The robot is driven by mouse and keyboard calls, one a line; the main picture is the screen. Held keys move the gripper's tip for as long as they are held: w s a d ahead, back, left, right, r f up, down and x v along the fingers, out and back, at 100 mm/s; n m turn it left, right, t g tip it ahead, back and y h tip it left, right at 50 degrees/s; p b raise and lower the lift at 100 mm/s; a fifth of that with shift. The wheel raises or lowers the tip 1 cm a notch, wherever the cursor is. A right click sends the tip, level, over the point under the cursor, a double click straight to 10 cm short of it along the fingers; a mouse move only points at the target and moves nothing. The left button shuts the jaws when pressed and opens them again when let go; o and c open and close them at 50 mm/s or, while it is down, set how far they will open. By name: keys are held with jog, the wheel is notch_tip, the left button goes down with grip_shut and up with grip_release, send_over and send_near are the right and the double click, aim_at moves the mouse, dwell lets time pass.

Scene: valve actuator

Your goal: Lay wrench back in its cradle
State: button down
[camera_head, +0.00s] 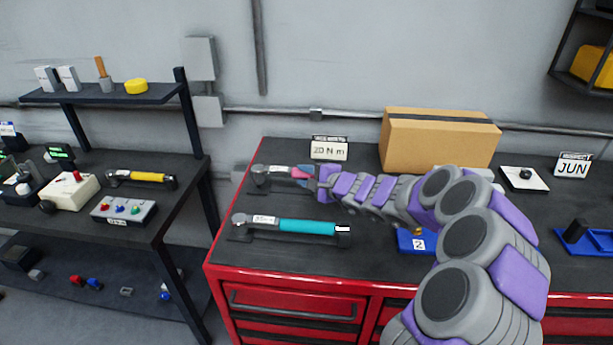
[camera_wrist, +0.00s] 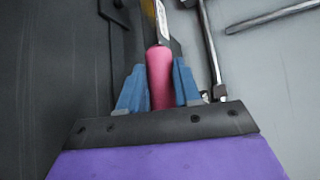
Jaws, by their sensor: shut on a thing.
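The wrench with a pink handle (camera_wrist: 161,80) is between my gripper's two blue fingers (camera_wrist: 160,70), which are shut on the handle. In the head view the same wrench (camera_head: 280,171) lies level at the back left of the red cabinet's dark top, its grey head to the left. My gripper (camera_head: 308,173) reaches it from the right. Dark support parts (camera_wrist: 117,38) show beside the wrench in the wrist view. I cannot tell whether the wrench touches its cradle, as my gripper and the angle hide the contact.
A teal-handled wrench (camera_head: 300,226) rests on dark supports in front. A cardboard box (camera_head: 437,140) is at the back, and a blue tray marked 2 (camera_head: 407,242) lies under my arm. A yellow-handled wrench (camera_head: 147,177) is on the left bench.

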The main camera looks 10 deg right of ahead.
jog(key=shift+f, duration=0.95)
jog(key=c, duration=0.7)
grip_release()
jog(key=shift+f, duration=0.1)
jog(key=p+v, duration=0.3)
jog(key=v, duration=1.4)
jog(key=shift+s+d, duration=0.1)
jog(key=shift+d, duration=0.05)
